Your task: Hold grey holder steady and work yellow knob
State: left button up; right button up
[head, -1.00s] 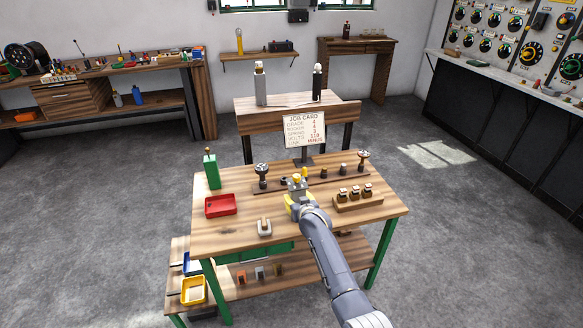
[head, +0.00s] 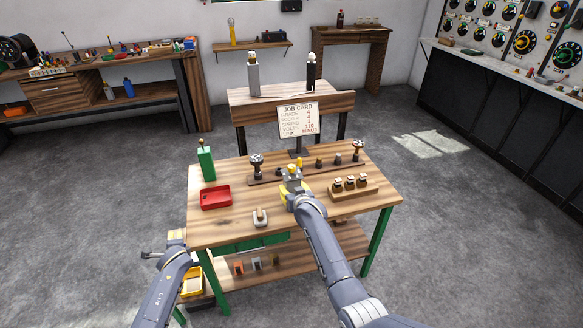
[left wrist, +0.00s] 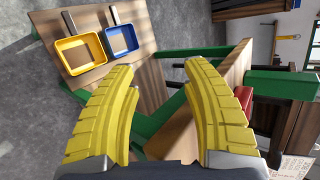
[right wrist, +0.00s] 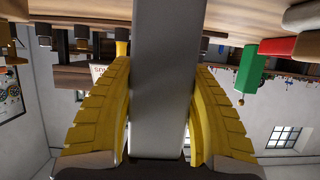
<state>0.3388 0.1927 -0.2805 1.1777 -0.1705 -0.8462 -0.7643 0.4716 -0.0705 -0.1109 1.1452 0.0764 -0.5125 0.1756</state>
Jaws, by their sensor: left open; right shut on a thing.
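A grey block, which I take to be the grey holder (right wrist: 162,80), stands between the yellow fingers of my right gripper (head: 292,187), which is shut on it over the middle of the wooden workbench. A small yellow piece, probably the yellow knob (head: 291,169), shows just above the grey block in the head view; whether it is fixed to the block is hard to tell. My left gripper (head: 177,234) is open and empty, off the bench's front left corner. Its spread fingers (left wrist: 160,78) have nothing between them in the left wrist view.
A wooden rack (head: 352,191) stands at right. A job card (head: 298,120) stands behind. Yellow (left wrist: 82,53) and blue (left wrist: 121,39) trays lie on the lower shelf.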

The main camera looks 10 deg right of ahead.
pick_arm(q)
jog(key=w+d+r+m, duration=0.1)
jog(key=w+r, duration=0.1)
jog(key=r, duration=0.1)
jog(key=w+d+r+m+t, duration=0.1)
jog(key=w+r, duration=0.1)
jog(key=r, duration=0.2)
jog(key=w+d+r+m, duration=0.1)
jog(key=w+d+r, duration=0.1)
jog(key=r, duration=0.2)
jog(key=shift+w+d+r+t, duration=0.1)
jog(key=shift+r+t, duration=0.05)
jog(key=shift+t, duration=0.15)
jog(key=d+r+m+h, duration=0.1)
jog(key=d+r+m, duration=0.4)
jog(key=d, duration=0.7)
jog(key=m+t+h, duration=0.2)
jog(key=m+h, duration=0.3)
jog(key=m, duration=0.8)
send_near(291, 167)
jog(key=shift+x, duration=5.25)
grip_shut()
